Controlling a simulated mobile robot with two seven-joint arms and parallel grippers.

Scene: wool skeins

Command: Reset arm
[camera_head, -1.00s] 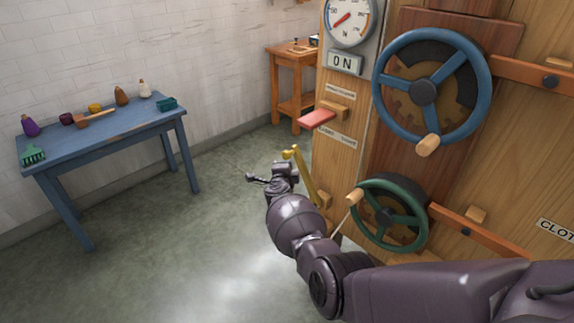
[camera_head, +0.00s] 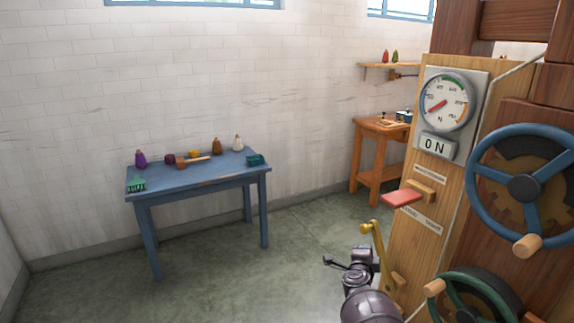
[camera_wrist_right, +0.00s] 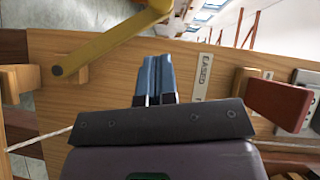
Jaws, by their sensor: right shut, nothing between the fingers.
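My right arm (camera_head: 369,306) shows at the bottom right of the head view, largely cut off by the lower edge. Its gripper (camera_head: 361,255) is beside a yellow lever (camera_head: 379,244) on the wooden machine's front. In the right wrist view my right gripper (camera_wrist_right: 156,65) has its blue fingers together, with nothing between them. The yellow lever (camera_wrist_right: 112,42) crosses to the left of the fingers there, and I cannot tell whether they touch. My left gripper is in neither view.
Floor (camera_head: 250,290) between is clear.

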